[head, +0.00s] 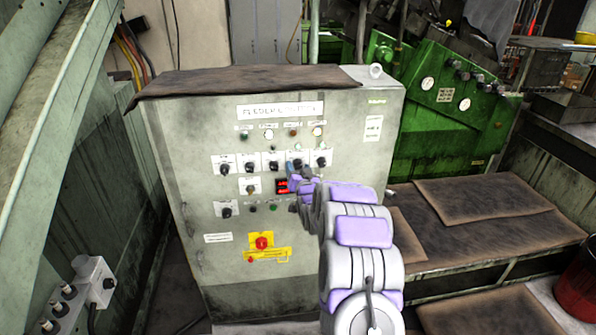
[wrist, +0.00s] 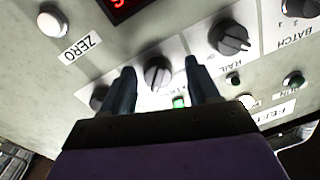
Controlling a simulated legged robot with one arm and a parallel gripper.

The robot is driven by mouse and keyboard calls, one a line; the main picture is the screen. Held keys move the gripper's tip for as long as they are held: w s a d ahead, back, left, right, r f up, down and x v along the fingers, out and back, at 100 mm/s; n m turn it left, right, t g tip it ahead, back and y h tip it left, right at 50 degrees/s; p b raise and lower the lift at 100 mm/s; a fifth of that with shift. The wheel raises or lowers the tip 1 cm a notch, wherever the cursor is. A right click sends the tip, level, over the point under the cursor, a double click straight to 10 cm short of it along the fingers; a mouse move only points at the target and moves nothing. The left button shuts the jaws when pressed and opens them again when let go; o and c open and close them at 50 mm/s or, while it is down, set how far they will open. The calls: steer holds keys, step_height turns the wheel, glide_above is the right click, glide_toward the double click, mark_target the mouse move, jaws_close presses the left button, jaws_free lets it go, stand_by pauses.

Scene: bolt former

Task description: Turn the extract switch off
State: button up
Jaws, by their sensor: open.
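The control cabinet (head: 350,130) stands ahead with a row of black rotary switches across its face. My gripper (head: 294,172) is at the right half of that row, and my arm hides part of the panel. In the wrist view my gripper (wrist: 160,68) is open, with one dark finger on either side of a black rotary switch (wrist: 157,72). I cannot tell whether the fingers touch it. Its label is hidden, so I cannot read whether it is the extract switch. The rail switch (wrist: 230,38) is to its right. Another switch (wrist: 98,97) is partly behind the left finger.
A red display (wrist: 118,6) and a white zero button (wrist: 52,23) are close to the fingers. A red emergency stop (head: 262,242) on a yellow plate sits low on the cabinet. A green machine (head: 430,130) and a bench (head: 480,225) stand to the right.

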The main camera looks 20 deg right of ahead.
steer(key=shift+d, duration=0.2)
steer(key=shift+d, duration=0.3)
steer(key=shift+c, duration=0.9)
steer(key=shift+a, duration=0.3)
steer(key=c, duration=0.8)
steer(key=shift+c, duration=0.3)
